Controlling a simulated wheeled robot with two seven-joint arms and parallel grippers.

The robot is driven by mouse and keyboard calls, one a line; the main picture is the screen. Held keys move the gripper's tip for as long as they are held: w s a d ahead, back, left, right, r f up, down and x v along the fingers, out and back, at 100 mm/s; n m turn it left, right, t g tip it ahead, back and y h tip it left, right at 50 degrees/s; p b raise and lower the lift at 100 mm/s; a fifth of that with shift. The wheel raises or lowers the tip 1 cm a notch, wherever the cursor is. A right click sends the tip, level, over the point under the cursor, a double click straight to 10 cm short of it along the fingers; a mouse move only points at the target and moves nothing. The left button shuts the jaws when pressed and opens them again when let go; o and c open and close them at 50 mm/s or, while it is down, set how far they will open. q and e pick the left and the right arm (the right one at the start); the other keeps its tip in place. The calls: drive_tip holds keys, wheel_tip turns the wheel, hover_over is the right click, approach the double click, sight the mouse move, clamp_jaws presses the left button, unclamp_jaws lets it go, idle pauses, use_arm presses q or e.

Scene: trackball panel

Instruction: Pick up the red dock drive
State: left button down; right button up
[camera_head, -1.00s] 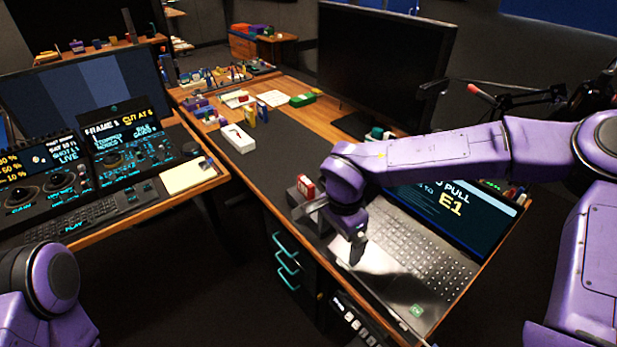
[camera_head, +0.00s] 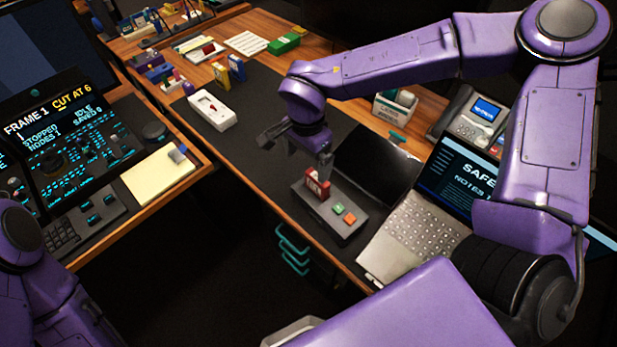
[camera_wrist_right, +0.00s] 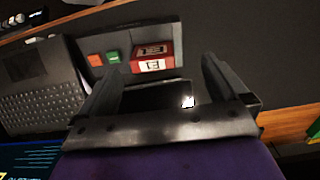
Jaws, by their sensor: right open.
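The red dock drive (camera_head: 317,185), a small red block with a white label, stands in the grey dock (camera_head: 340,216) on the desk, beside a green and an orange button.
A laptop (camera_head: 410,232) stands right of the dock, and a phone (camera_head: 475,118) behind it. A white case (camera_head: 212,111) lies on the dark mat to the left. The mat (camera_head: 262,150) between is clear. A control console (camera_head: 65,135) fills the left side.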

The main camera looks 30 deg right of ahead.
sight(316, 181)
drive_tip(key=f, duration=0.1)
drive_tip(key=s+d+f, duration=0.1)
drive_tip(key=f, duration=0.1)
drive_tip(key=shift+s+d+f, duration=0.2)
drive_tip(key=shift+s+d, duration=0.05)
drive_tip(key=shift+s, duration=0.1)
drive_tip(key=f, duration=0.2)
drive_tip(key=d+f+p, duration=0.1)
drive_tip(key=f, duration=0.1)
drive_tip(key=shift+w+d+f, duration=0.1)
drive_tip(key=shift+w+f, duration=0.1)
drive_tip(key=shift+f, duration=0.3)
drive_tip(key=shift+a, duration=0.2)
drive_tip(key=shift+d, duration=0.1)
drive_tip(key=c, duration=1.1)
drive_tip(key=shift+r, duration=0.1)
